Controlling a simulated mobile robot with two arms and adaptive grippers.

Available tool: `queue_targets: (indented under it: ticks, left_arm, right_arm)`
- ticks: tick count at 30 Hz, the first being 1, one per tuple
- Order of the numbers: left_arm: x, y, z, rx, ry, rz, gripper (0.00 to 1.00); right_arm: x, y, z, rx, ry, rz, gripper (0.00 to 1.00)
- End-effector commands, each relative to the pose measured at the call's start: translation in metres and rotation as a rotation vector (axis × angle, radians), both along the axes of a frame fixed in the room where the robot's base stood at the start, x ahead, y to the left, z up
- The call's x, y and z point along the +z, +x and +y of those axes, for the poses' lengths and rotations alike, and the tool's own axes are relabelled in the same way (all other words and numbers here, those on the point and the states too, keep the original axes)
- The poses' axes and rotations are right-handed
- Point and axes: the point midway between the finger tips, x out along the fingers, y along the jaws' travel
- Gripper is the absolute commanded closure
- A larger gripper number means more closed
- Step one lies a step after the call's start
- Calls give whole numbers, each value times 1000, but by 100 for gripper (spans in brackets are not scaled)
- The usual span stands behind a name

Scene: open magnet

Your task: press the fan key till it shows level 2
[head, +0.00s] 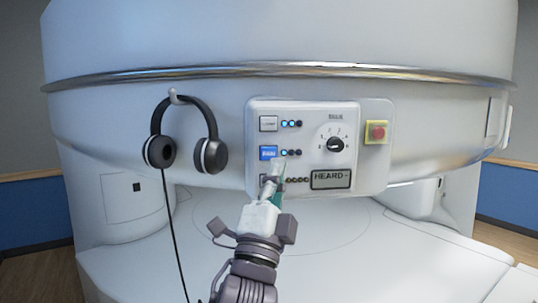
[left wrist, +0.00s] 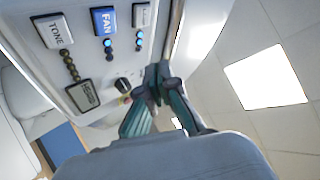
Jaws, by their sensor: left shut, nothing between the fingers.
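The fan key (head: 268,152) is a blue rectangular key at the left of the white control panel (head: 320,108). It also shows in the left wrist view (left wrist: 103,21), marked FAN. A row of small lights (head: 292,153) sits beside it. In the left wrist view the fingertips (left wrist: 156,78) meet, apart from the key.
Above the fan key is another key (head: 268,123) with lights. Below, the TONE key (left wrist: 53,31) is partly hidden by my gripper in the head view. A dial (head: 335,144), a HEARD display (head: 331,179) and a red button (head: 377,132) are to the right. Headphones (head: 209,155) hang left.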

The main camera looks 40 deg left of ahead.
Motion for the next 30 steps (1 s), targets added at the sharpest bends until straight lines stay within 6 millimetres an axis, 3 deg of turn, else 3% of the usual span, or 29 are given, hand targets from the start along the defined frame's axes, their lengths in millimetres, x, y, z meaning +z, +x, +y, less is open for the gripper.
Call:
queue_targets:
  ticks: [16,30]
  left_arm:
    - [0,52,46,1,-1,1,100]
    - [0,63,56,-1,-2,0,100]
  right_arm:
    - [-9,0,0,0,0,0,100]
    - [-9,0,0,0,0,0,100]
